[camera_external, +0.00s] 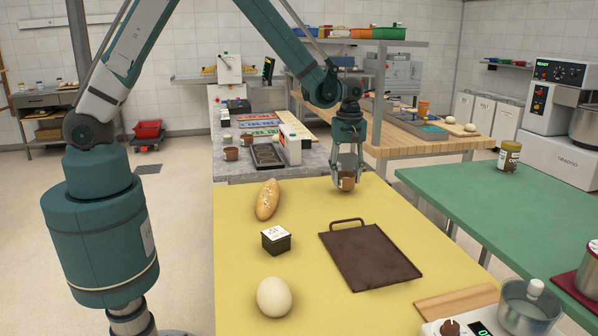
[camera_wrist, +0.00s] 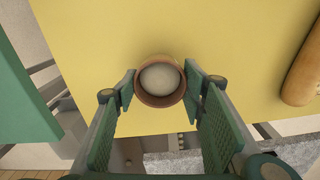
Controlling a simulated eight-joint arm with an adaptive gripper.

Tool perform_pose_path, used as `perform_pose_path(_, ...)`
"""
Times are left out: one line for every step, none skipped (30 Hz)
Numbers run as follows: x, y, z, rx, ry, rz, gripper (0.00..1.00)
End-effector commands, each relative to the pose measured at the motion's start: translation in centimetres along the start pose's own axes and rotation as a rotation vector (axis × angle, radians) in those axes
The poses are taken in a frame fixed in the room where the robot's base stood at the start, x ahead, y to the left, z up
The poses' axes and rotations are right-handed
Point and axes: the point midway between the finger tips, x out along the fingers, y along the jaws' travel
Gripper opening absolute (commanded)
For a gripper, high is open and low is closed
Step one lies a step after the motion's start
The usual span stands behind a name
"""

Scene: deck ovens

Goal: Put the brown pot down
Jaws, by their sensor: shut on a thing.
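The small brown pot (camera_external: 347,181) is between the fingers of my gripper (camera_external: 347,172), near the far edge of the yellow table (camera_external: 230,260). In the wrist view the pot (camera_wrist: 160,101) shows from above, with something pale and round inside it. The two green-padded fingers of my gripper (camera_wrist: 160,92) press on its opposite sides. The pot looks upright. I cannot tell whether its base touches the table or hangs just above it.
A dark tray with a handle (camera_external: 370,256) lies in front of the pot. A bread loaf (camera_external: 267,199), a dark labelled box (camera_external: 276,239) and a white egg-like ball (camera_external: 274,297) are to the left. The yellow surface between loaf and pot is clear.

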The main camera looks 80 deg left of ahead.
Motion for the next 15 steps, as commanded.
perform_pose_path(0.56, 0.01, 0.0, 0.0, 0.0, 0.0, 0.26)
perform_pose_path(0.82, 0.0, 0.0, 0.0, 0.0, 0.0, 0.26)
perform_pose_path(1.12, 0.0, 0.0, 0.0, 0.0, 0.0, 0.26)
perform_pose_path(1.29, -0.01, 0.0, 0.0, 0.0, 0.0, 0.26)
perform_pose_path(1.41, -0.01, 0.0, 0.0, 0.0, 0.0, 0.26)
perform_pose_path(1.5, -0.01, 0.0, 0.0, 0.0, 0.0, 0.26)
perform_pose_path(1.52, -0.01, 0.0, 0.0, 0.0, 0.0, 0.26)
perform_pose_path(1.52, -0.01, 0.0, 0.0, 0.0, 0.0, 0.26)
perform_pose_path(1.51, -0.01, 0.0, 0.0, 0.0, 0.0, 0.26)
perform_pose_path(1.5, -0.01, 0.0, 0.0, 0.0, 0.0, 0.26)
perform_pose_path(1.5, -0.02, 0.0, 0.0, 0.0, 0.0, 0.26)
perform_pose_path(1.49, -0.02, 0.0, 0.0, 0.0, 0.0, 0.26)
perform_pose_path(1.49, -0.02, 0.0, 0.0, 0.0, 0.0, 0.26)
perform_pose_path(1.49, -0.02, 0.0, 0.0, 0.0, 0.0, 0.26)
perform_pose_path(1.54, -0.02, 0.0, 0.0, 0.0, 0.0, 0.26)
